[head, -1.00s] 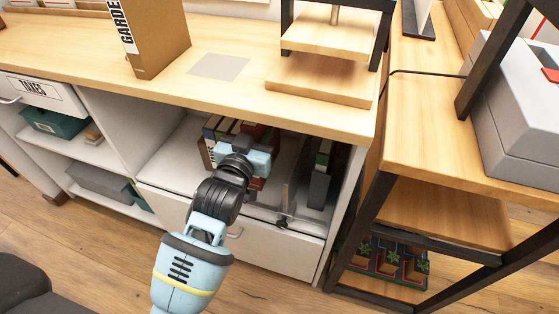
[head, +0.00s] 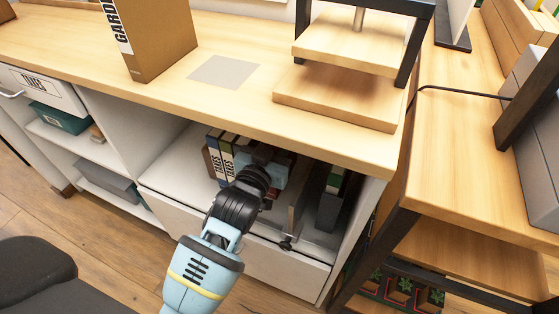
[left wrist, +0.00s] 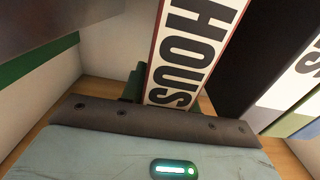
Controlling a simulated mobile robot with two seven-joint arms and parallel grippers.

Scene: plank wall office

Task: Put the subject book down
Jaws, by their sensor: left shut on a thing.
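The held book (left wrist: 185,55) shows in the left wrist view as a white spine with red edges and large black letters reading "HOUS"; the rest of the word is cut off. My left gripper (head: 268,165) is inside the open cubby under the counter, shut on this book. In the head view the gripper and wrist hide most of the book. Its palm also shows in the left wrist view (left wrist: 160,120), right against the spine. I cannot tell whether the book touches the cubby floor. My right gripper is not in view.
Upright books (head: 222,158) stand left of my gripper. A grey-brown upright panel (head: 294,205) and a dark binder with green (head: 331,195) stand to the right. The countertop (head: 210,110) overhangs the cubby; a brown box file (head: 160,45) and a wooden press (head: 340,100) stand on it.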

